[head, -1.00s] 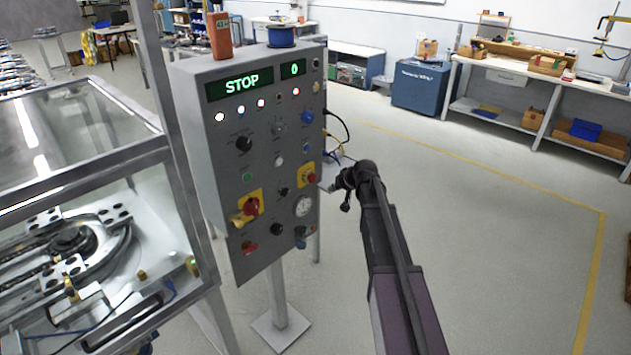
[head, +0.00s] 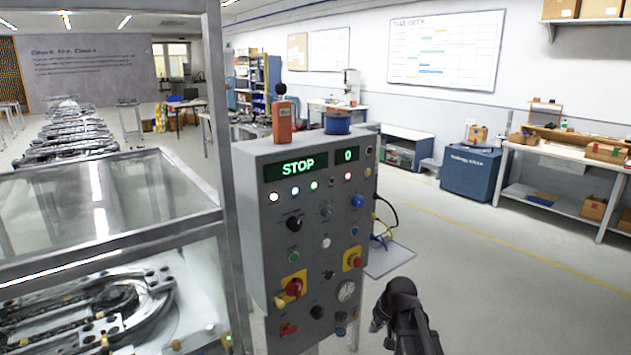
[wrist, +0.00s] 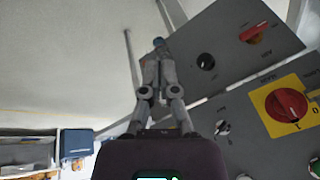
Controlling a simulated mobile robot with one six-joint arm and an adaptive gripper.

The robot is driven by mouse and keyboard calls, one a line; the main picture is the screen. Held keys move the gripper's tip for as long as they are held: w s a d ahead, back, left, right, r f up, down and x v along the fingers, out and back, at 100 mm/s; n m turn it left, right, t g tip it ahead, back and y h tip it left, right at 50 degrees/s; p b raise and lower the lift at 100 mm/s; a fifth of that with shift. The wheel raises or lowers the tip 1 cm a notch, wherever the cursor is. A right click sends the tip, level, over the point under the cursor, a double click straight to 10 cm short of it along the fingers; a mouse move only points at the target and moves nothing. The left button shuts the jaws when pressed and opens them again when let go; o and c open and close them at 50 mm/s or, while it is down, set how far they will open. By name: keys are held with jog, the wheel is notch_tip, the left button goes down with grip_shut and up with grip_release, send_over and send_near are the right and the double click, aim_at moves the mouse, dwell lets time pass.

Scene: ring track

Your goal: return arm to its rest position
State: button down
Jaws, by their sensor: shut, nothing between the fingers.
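My dark arm shows at the bottom of the head view, right of the grey control panel (head: 318,215). My gripper (head: 377,325) is at its near end, small and partly hidden by the arm there. In the wrist view my gripper (wrist: 159,45) is seen with its fingers together and nothing between them. I cannot tell the exact gap, but no contact shows.
A glass-topped machine enclosure (head: 100,205) stands left of the panel, with a metal post between. Open floor (head: 520,300) lies to the right, before a workbench (head: 570,160) and blue cabinet (head: 472,172).

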jog(key=s+f+g+h, duration=0.1)
jog(key=s+g+h, duration=0.1)
jog(key=s, duration=1.4)
jog(key=shift+g+h, duration=0.3)
jog(key=shift+g, duration=0.3)
jog(key=shift+f, duration=0.1)
